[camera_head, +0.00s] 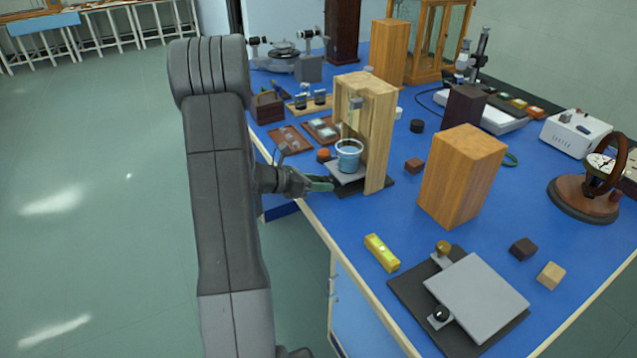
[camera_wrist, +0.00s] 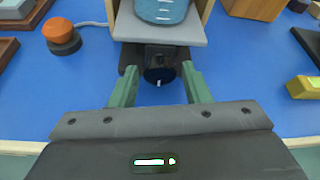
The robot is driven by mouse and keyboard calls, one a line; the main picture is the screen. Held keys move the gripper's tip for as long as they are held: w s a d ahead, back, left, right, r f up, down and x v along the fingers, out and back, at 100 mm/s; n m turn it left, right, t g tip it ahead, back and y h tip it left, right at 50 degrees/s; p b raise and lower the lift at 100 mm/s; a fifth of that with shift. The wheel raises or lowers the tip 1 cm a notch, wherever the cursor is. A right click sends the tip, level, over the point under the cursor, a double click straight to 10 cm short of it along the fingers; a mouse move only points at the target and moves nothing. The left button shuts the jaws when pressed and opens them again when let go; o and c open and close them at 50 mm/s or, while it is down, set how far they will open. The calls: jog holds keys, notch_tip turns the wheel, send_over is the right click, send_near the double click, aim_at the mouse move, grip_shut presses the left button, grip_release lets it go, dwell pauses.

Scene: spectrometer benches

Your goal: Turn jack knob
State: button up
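A small lab jack with a grey top plate (camera_head: 340,176) stands in a wooden frame (camera_head: 378,130) at the table's near-left edge. A blue beaker (camera_head: 349,155) sits on the plate. In the wrist view, the jack's dark round knob (camera_wrist: 160,76) with a white mark faces me below the plate (camera_wrist: 160,32). My gripper (camera_wrist: 159,69) is open, with a green finger on each side of the knob and a visible gap to each. In the head view my gripper (camera_head: 320,184) is beside the jack's front; the knob is hidden there.
An orange button (camera_wrist: 59,29) on a dark base is left of the jack. A second, larger jack (camera_head: 478,293) lies at the front right. A yellow level (camera_head: 381,252) and a wooden block (camera_head: 462,175) stand nearby. Blue tabletop is clear between them.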

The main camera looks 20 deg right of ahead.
jog(key=c, duration=0.6)
jog(key=shift+c, duration=0.2)
jog(key=shift+f+b, duration=0.15)
jog(key=shift+b, duration=0.5)
jog(key=m+t+b, duration=0.1)
jog(key=b, duration=0.2)
jog(key=shift+f+b, duration=0.2)
jog(key=shift+b, duration=0.1)
jog(key=m+b, duration=0.1)
jog(key=b, duration=0.3)
jog(key=m+t+b, duration=0.1)
jog(key=b, duration=0.2)
jog(key=shift+s+f+m+t+b, duration=0.1)
jog(key=shift+s+m+t+b, duration=0.1)
jog(key=shift+m+t+b, duration=0.15)
jog(key=m+t+b, duration=0.1)
jog(key=m+b, duration=0.1)
jog(key=b, duration=0.5)
jog(key=shift+s+t+b, duration=0.1)
jog(key=shift+t+b, duration=0.15)
jog(key=shift+b, duration=0.05)
jog(key=shift+r+m+b, duration=0.25)
jog(key=shift+b, duration=0.55)
jog(key=shift+r, duration=0.1)
